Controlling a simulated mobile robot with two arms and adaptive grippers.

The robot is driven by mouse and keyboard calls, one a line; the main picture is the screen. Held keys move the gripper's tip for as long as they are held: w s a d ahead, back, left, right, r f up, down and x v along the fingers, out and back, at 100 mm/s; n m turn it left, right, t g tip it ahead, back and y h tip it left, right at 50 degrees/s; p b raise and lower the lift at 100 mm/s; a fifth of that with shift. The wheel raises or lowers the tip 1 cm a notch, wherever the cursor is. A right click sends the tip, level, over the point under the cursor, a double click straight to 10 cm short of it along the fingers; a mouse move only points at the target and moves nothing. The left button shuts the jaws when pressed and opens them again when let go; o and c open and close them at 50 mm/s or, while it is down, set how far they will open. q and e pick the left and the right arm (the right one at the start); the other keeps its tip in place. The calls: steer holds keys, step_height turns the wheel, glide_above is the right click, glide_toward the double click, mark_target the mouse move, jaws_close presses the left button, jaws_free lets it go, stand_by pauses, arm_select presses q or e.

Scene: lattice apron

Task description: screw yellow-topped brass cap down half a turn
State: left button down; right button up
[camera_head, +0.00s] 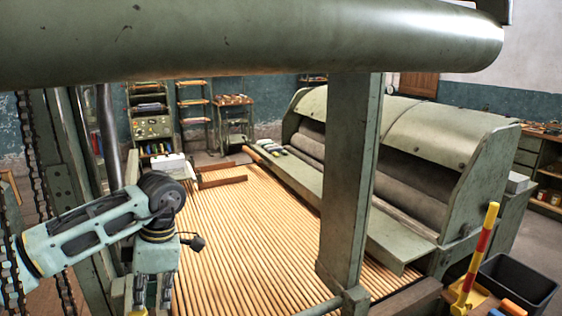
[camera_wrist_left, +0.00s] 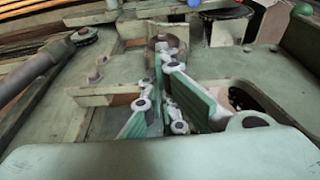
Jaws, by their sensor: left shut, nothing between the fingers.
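I cannot make out a yellow-topped brass cap in either view. My left gripper (camera_head: 152,292) hangs at the lower left of the head view, pointing down beside a green machine post. In the left wrist view, its teal-padded fingers (camera_wrist_left: 166,85) are shut with nothing held, over a worn green metal surface (camera_wrist_left: 45,125) with bolts and raised blocks. What lies straight below the fingertips is partly hidden by the fingers. My right gripper is in neither view.
A bed of wooden slats (camera_head: 245,240) runs beside a green roller machine (camera_head: 400,140). A thick upright post (camera_head: 350,180) and a large overhead beam (camera_head: 250,40) stand close. A black bin (camera_head: 518,283) and a red-and-yellow bar (camera_head: 478,250) are at the lower right.

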arm_select(q)
steer(key=shift+s+f, duration=0.25)
steer(key=shift+f, duration=0.05)
steer(key=shift+s+d+b, duration=0.3)
steer(key=shift+s+b, duration=0.1)
steer(key=shift+s, duration=0.25)
steer(key=shift+s+r, duration=0.1)
steer(key=shift+r, duration=0.05)
steer(key=shift+d, duration=0.25)
step_height(320, 180, up, 6)
steer(key=p, duration=0.4)
steer(key=shift+d, duration=0.15)
